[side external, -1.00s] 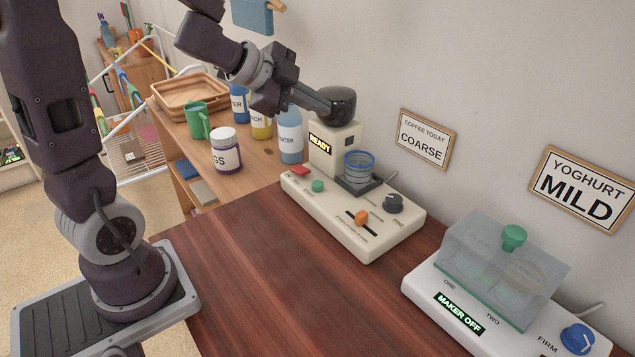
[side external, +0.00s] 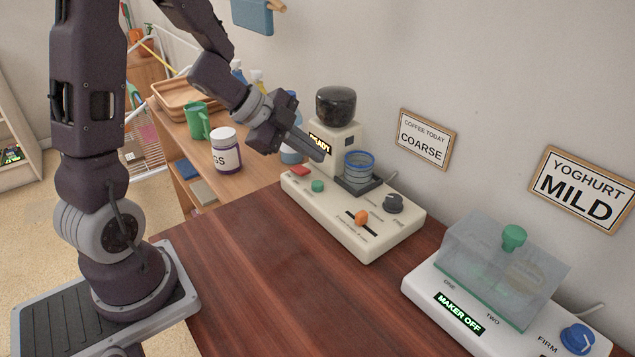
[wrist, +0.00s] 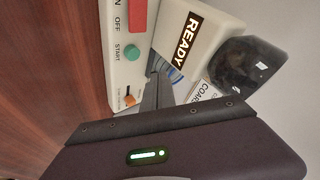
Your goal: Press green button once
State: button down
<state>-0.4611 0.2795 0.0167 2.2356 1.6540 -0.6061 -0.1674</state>
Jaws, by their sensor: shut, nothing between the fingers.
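The green button (side external: 318,186) is a small round button on the cream base of the coffee grinder (side external: 370,245), beside a red switch (side external: 300,170). In the wrist view the green button (wrist: 131,53) is labelled START, with the red switch (wrist: 138,16) above it. My gripper (side external: 324,153) is shut and empty. Its fingertips are above and behind the green button, in front of the lit READY display (side external: 318,142), and apart from the button. In the wrist view my gripper's fingers (wrist: 158,80) point up the picture, to the right of the button.
The base also carries an orange slider (side external: 361,217), a dark knob (side external: 393,203) and a blue-rimmed cup (side external: 358,166). The yoghurt maker (side external: 505,265) stands at right. A labelled jar (side external: 226,150) and green mug (side external: 196,120) stand at left. The wooden top in front is clear.

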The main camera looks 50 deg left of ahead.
aim_at(313, 183)
jog(key=shift+f, duration=1.85)
dwell(0.6)
jog(key=shift+f, duration=0.4)
jog(key=shift+f, duration=0.5)
dwell(0.3)
jog(key=shift+r, duration=0.9)
jog(key=shift+r, duration=2.55)
